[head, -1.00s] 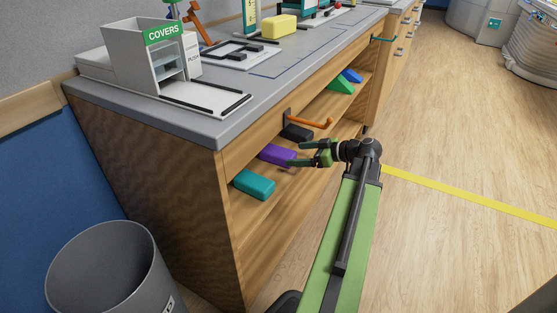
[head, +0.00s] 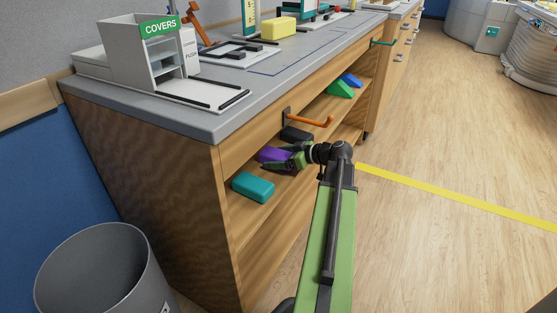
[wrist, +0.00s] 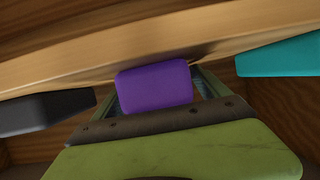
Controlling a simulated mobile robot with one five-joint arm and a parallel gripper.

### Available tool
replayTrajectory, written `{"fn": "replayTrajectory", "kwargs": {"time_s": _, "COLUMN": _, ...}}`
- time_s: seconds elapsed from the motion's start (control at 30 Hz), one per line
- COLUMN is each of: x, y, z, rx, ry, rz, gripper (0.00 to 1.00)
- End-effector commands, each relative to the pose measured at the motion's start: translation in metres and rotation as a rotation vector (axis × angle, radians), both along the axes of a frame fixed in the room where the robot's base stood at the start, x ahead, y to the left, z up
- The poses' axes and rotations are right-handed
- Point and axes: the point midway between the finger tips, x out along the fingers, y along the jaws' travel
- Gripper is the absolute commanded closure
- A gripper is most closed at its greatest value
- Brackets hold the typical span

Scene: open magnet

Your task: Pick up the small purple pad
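The small purple pad (head: 270,154) lies on the upper open shelf under the counter, between a teal pad and a black pad. My gripper (head: 277,157) reaches into the shelf from the right, and its fingers overlap the purple pad in the head view. In the wrist view the purple pad (wrist: 155,87) sits between my two spread fingers, with a gap at its right side. Whether the left finger touches it I cannot tell. The fingertips are hidden behind the pad.
The teal pad (head: 253,186) is nearer on the shelf, the black pad (head: 296,134) farther. Green (head: 341,89) and blue (head: 351,79) wedges lie deeper along it. A grey bin (head: 105,275) stands at lower left; floor at right is clear.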

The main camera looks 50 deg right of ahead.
Motion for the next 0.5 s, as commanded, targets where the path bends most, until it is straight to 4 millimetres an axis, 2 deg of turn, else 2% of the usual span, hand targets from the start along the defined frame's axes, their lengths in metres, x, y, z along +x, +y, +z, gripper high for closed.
{"fn": "replayTrajectory", "kwargs": {"time_s": 0.03, "x": -0.0002, "y": -0.0001, "z": 0.0002, "rx": 0.000, "ry": 0.000, "rz": 0.000, "gripper": 0.21}}
{"fn": "replayTrajectory", "kwargs": {"time_s": 0.4, "x": -0.0008, "y": -0.0006, "z": 0.0003, "rx": 0.000, "ry": 0.000, "rz": -0.001, "gripper": 0.70}}
{"fn": "replayTrajectory", "kwargs": {"time_s": 0.5, "x": -0.0009, "y": -0.0006, "z": 0.0003, "rx": 0.001, "ry": 0.000, "rz": -0.001, "gripper": 0.79}}
